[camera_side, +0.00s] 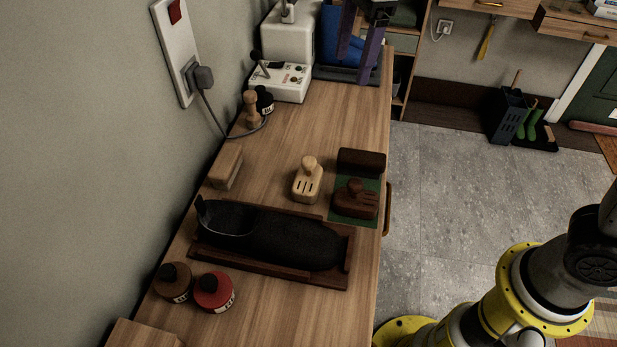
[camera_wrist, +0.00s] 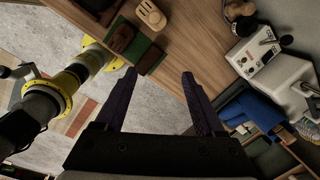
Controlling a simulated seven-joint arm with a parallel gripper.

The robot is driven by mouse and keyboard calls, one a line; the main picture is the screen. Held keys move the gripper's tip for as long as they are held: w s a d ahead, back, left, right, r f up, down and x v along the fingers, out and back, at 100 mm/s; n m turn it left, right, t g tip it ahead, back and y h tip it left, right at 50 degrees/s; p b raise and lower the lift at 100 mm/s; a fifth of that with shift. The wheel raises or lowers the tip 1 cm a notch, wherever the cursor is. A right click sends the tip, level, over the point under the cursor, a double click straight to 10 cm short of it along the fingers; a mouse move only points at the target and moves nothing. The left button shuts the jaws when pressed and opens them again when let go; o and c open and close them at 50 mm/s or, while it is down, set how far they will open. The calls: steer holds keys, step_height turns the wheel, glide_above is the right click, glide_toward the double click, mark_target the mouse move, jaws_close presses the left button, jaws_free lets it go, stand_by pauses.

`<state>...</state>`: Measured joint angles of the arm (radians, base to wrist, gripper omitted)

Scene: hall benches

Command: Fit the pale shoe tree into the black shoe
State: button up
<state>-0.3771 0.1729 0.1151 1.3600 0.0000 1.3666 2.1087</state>
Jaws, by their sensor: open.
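The pale shoe tree (camera_side: 307,182), a light wooden block with slots and a knob, stands on the bench; it also shows at the top of the wrist view (camera_wrist: 151,14). The black shoe (camera_side: 285,240) lies in a brown wooden tray (camera_side: 318,281), its opening toward the left; the wrist view does not show the shoe. My gripper (camera_side: 354,67) is at the far end of the bench in the side view, well away from both. In the wrist view its two dark purple fingers (camera_wrist: 160,74) are spread apart with nothing between them.
A dark brown shoe tree (camera_side: 355,199) stands on a green mat (camera_side: 340,219) right of the pale one. Brown and red jars (camera_side: 213,291) stand in front of the tray. A white machine (camera_side: 278,82) stands near my gripper. Bench between the machine and pale tree is mostly clear.

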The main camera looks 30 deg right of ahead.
steer(key=n+g, duration=0.1)
glide_above(308, 159)
step_height(308, 159, down, 7)
steer(key=shift+h, duration=0.3)
steer(key=f, duration=0.7)
steer(key=shift+s+d+f, duration=0.15)
steer(key=shift+s+f, duration=0.15)
steer(key=shift+f, duration=0.1)
steer(key=shift+w+a+f, duration=0.1)
steer(key=shift+f, duration=1.4)
steer(key=shift+w+a+f, duration=0.1)
steer(key=shift+f, duration=1.35)
jaws_close()
